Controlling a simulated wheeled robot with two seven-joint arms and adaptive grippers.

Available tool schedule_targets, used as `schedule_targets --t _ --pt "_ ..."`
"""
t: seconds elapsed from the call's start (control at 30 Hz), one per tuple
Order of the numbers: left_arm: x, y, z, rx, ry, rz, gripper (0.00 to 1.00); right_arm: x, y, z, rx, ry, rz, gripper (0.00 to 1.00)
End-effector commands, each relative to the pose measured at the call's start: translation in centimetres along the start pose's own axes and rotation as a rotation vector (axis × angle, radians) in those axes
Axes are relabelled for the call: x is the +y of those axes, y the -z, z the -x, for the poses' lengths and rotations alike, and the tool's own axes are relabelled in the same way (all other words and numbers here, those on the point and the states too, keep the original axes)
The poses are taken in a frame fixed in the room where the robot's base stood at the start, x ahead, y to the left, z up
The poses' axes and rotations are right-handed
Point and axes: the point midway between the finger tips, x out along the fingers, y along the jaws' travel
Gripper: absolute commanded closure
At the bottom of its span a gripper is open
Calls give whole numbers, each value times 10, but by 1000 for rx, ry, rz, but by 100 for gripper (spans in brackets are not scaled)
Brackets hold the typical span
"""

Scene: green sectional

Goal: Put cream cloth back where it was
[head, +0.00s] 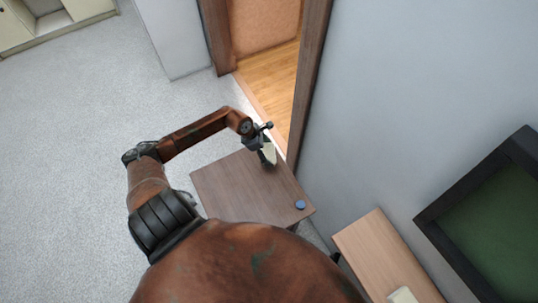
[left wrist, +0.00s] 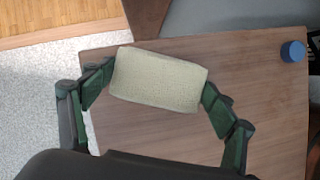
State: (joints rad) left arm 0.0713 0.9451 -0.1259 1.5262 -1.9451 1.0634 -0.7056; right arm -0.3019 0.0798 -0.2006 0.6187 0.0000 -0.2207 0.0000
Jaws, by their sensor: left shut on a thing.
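The cream cloth (head: 269,153) is a pale, block-like folded piece at the far end of a small brown table (head: 225,183). In the left wrist view the cloth (left wrist: 160,80) spans the gap between the two green-black fingers, over the table's edge zone. My left gripper (head: 263,143) is shut on the cloth, with a finger at each end. I cannot tell whether the cloth touches the tabletop or hangs just above it. My right gripper is not in view.
A small blue round object (head: 300,205) stands near the brown table's right corner. A lighter wooden table (head: 375,250) with a cream item (head: 402,295) is at the lower right. A grey wall (head: 370,100) and a doorway frame (head: 306,85) border the table. The middle of the tabletop is clear.

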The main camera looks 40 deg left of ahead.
Motion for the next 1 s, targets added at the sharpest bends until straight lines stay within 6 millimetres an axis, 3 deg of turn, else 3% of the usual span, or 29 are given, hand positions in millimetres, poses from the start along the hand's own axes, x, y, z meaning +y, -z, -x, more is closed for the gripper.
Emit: schedule_targets --t 0.23,0.3,0.67,0.7,0.93,1.0 --pt "5 11 -32 1 5 4 44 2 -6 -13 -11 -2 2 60" --pt "6 14 -37 1 3 3 44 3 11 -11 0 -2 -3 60" --pt "6 14 -38 1 1 1 44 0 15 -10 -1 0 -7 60" --pt "6 14 -38 1 1 1 20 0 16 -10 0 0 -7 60" --pt "6 14 -38 1 1 1 4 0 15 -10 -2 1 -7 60" --pt "6 14 -38 1 1 1 4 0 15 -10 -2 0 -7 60"
